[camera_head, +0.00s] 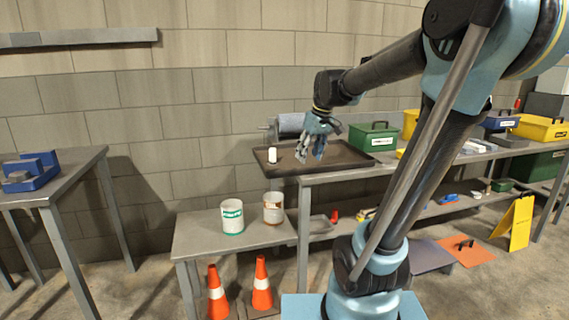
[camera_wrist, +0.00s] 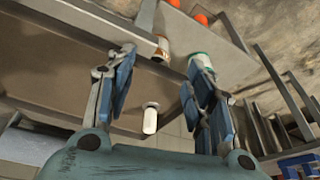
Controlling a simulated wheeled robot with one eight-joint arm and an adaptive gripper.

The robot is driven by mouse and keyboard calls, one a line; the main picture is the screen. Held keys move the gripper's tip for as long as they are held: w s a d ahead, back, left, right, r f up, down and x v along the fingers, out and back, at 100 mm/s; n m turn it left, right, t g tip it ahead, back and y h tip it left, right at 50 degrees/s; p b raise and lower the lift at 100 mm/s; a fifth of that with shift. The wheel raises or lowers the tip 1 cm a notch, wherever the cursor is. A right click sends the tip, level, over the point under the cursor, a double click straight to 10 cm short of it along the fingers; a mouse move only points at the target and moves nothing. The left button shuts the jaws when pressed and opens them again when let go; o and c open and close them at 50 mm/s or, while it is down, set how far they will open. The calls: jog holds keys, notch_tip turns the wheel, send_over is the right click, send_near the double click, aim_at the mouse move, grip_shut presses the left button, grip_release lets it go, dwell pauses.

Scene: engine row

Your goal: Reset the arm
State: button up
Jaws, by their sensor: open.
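My gripper (camera_head: 310,152) hangs from my arm above the dark tray (camera_head: 343,157) at the left end of the long bench. Its fingers are apart with nothing between them in the head view. In the wrist view my gripper (camera_wrist: 160,85) also shows spread fingers. A small white cylinder (camera_head: 272,155) stands upright in the tray, left of my gripper and apart from it. In the wrist view the white cylinder (camera_wrist: 150,118) appears beyond the fingers, in the gap between them.
A green case (camera_head: 373,136) stands right of the tray. Two cans, one green-banded (camera_head: 232,216) and one orange-banded (camera_head: 273,208), stand on a lower table. Traffic cones (camera_head: 262,284) stand on the floor. The wall behind is close.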

jog(key=s+d+f+m+h, duration=0.1)
jog(key=s+d+f+m, duration=0.2)
jog(key=s+f, duration=0.6)
jog(key=s+d+f+m+h, duration=0.1)
jog(key=s+d+f+m, duration=0.2)
jog(key=s+d+f, duration=0.4)
jog(key=s+f, duration=0.1)
jog(key=s, duration=0.6)
jog(key=shift+f+g, duration=0.3)
jog(key=shift+f, duration=0.1)
